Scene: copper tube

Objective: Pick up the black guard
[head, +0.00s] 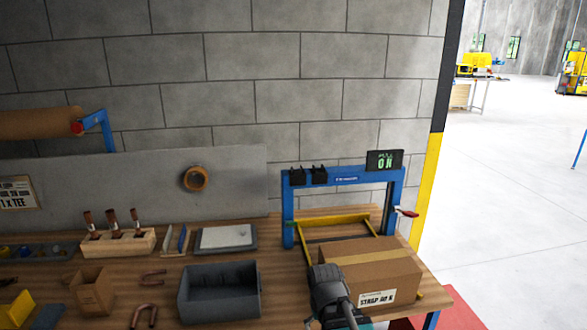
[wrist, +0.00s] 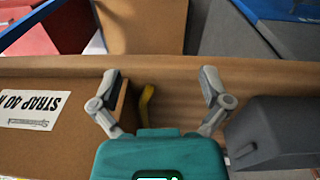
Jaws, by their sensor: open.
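I cannot pick out the black guard for sure. Two small black pieces sit on the top beam of the blue frame, a left one (head: 297,176) and a right one (head: 319,175), and either may be it. In the wrist view my gripper (wrist: 160,85) is open and empty, with its two grey fingers spread wide. It is over the front part of the wooden bench (wrist: 185,92), between a cardboard box and a dark grey bin. In the head view my wrist hides the fingers, well in front of and below the black pieces.
The blue frame (head: 345,180) carries a display (head: 384,160) and a red-handled lever. The cardboard box (head: 385,262) lies in front of it. The grey bin (head: 218,305) stands to the left. A wooden rack (head: 118,243) and copper bends (head: 143,312) lie farther left.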

